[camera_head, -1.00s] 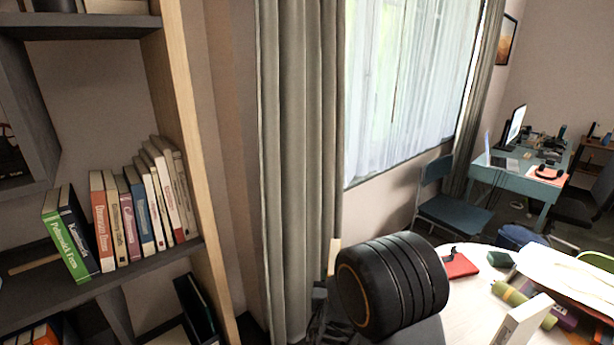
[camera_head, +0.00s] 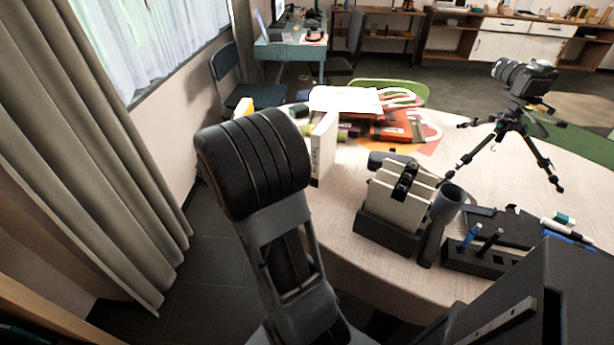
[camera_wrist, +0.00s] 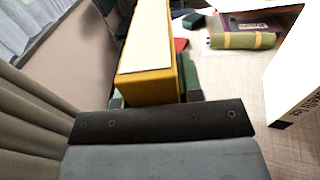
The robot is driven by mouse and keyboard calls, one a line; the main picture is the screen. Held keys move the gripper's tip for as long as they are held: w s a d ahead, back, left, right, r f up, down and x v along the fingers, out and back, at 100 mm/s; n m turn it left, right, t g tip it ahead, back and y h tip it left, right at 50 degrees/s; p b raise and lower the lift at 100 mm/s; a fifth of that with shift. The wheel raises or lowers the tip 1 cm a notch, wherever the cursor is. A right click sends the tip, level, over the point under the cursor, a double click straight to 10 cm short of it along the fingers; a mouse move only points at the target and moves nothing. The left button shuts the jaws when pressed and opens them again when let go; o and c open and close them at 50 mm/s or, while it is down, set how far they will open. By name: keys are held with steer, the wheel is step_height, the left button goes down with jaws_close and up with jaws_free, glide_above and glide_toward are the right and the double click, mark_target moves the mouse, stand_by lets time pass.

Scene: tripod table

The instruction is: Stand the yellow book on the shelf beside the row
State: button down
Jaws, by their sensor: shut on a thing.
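The yellow book shows in the wrist view (camera_wrist: 150,88), with its pale pages facing up and its yellow cover toward me. My gripper (camera_wrist: 160,122) is shut on it, and the fingertips are partly hidden. The gripper itself is hidden there. The row of books is not in view now. Only a wooden edge, probably of the shelf (camera_head: 45,308), shows at the lower left.
A white book (camera_head: 323,150) stands upright on the round table (camera_head: 330,235), close right of my arm. A black holder (camera_head: 385,235), a pen tray (camera_head: 485,258) and a camera tripod (camera_head: 510,120) stand further right. Curtains (camera_head: 85,130) hang at the left; a blue chair (camera_head: 235,75) is behind.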

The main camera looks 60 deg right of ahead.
steer(key=s+d+r+m+g+h+b, duration=0.1)
steer(key=s+d+r+m+g+b, duration=0.15)
steer(key=d, duration=0.35)
steer(key=s+d+r+m+g+h+b, duration=0.1)
steer(key=s+d+r+m+g, duration=0.1)
steer(key=s+d+r+g, duration=0.3)
steer(key=w+d+f+t+b, duration=0.1)
steer(key=w+f+b, duration=0.1)
steer(key=f, duration=1)
steer(key=shift+w+f+t+b, duration=0.15)
steer(key=shift+w+t+b, duration=0.2)
steer(key=shift+w, duration=0.2)
steer(key=shift+f+n, duration=0.1)
steer(key=shift+n, duration=0.15)
steer(key=shift+f, duration=0.15)
steer(key=c, duration=0.8)
jaws_free()
